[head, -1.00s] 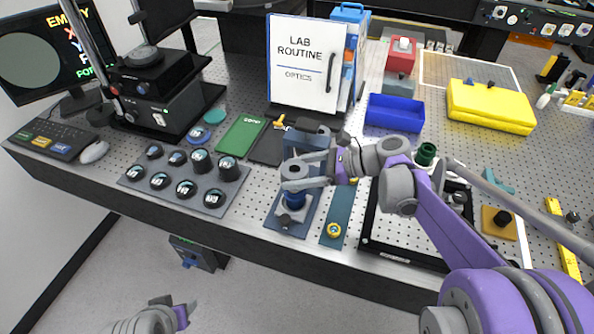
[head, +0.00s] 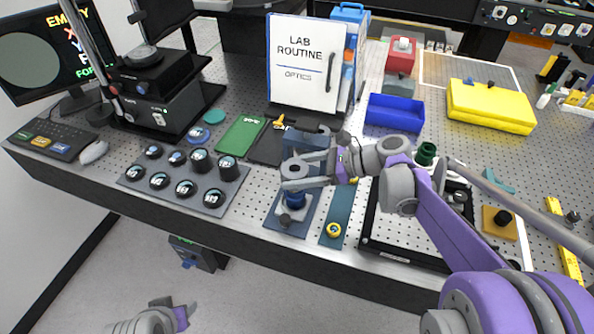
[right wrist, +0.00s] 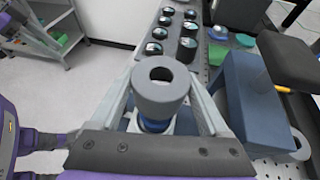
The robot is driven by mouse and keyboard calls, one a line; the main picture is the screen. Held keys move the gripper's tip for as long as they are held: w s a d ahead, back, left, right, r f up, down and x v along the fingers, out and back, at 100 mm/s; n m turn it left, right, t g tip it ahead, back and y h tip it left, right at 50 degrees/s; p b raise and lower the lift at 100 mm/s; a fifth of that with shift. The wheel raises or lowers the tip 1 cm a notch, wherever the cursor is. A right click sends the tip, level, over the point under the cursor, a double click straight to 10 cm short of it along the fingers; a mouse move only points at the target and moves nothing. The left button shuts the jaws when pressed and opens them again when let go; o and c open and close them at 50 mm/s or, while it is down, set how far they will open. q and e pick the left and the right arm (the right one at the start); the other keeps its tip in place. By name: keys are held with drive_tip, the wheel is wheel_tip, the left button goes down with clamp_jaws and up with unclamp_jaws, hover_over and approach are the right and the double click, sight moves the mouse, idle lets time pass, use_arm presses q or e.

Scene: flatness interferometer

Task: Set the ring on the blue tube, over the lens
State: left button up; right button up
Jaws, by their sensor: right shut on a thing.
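The grey ring (head: 294,169) is held by my right gripper (head: 296,183) just above the blue tube (head: 295,199). In the right wrist view the ring (right wrist: 160,84) sits between the two fingers of the right gripper (right wrist: 163,100), its round hole facing up. The blue tube (right wrist: 155,124) shows just below the ring; whether they touch, I cannot tell. The tube stands upright on a blue-grey base plate (head: 273,221). The lens is hidden by the ring. My left gripper (head: 180,314) is low at the bottom left, off the bench, and its fingers are unclear.
A blue-grey block (head: 315,160) stands close behind the tube. A tray of several dark lens mounts (head: 225,202) lies to the left. A teal strip with a yellow ring (head: 334,230) and a black-framed plate (head: 405,257) lie to the right.

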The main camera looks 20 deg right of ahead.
drive_tip(key=shift+f+b, duration=1.3)
drive_tip(key=shift+f, duration=0.65)
drive_tip(key=o, duration=1.2)
drive_tip(key=shift+c, duration=0.2)
drive_tip(key=shift+d, duration=0.1)
drive_tip(key=v, duration=1)
drive_tip(key=shift+d+r, duration=0.2)
drive_tip(key=shift+r, duration=0.05)
drive_tip(key=shift+s, duration=0.1)
